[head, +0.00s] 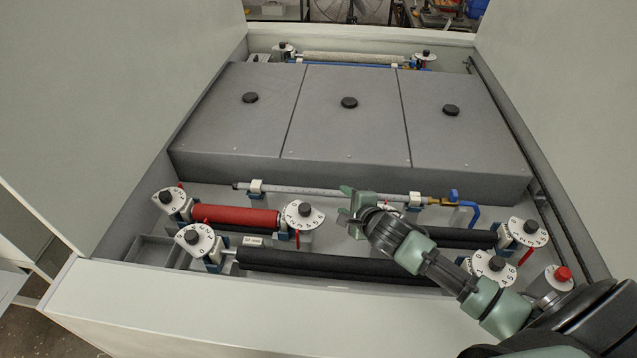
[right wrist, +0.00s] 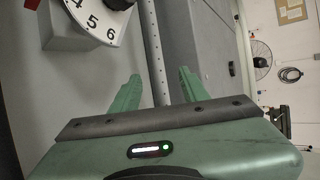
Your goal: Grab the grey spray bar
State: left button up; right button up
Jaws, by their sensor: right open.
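The grey spray bar (head: 305,190) is a thin, light grey tube with small holes. It lies across the machine just in front of the grey covers, with a brass fitting and a blue hose at its right end. My right gripper (head: 350,207) is open at the middle of the bar. In the right wrist view the spray bar (right wrist: 152,45) runs between the two green fingers of the gripper (right wrist: 158,88). I cannot tell whether either finger touches it. My left gripper is not in view.
Three grey covers (head: 346,120) with black knobs lie behind the bar. In front are a red roller (head: 235,215), black rollers (head: 320,264) and numbered white dials (head: 303,214). A red-capped knob (head: 562,274) stands at the right. High pale side panels flank the machine.

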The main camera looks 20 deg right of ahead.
aim_at(334, 195)
jog(key=b+x, duration=0.2)
jog(key=x, duration=0.1)
jog(key=shift+s+f, duration=0.1)
jog(key=shift+f, duration=0.2)
jog(key=b+x, duration=0.3)
jog(key=x, duration=0.1)
jog(key=shift+a+b, duration=0.1)
jog(key=shift+b, duration=0.3)
jog(key=shift+w+f, duration=0.25)
jog(key=shift+w, duration=0.2)
jog(key=shift+r, duration=0.1)
jog(key=shift+s, duration=0.1)
jog(key=c, duration=0.3)
grip_shut()
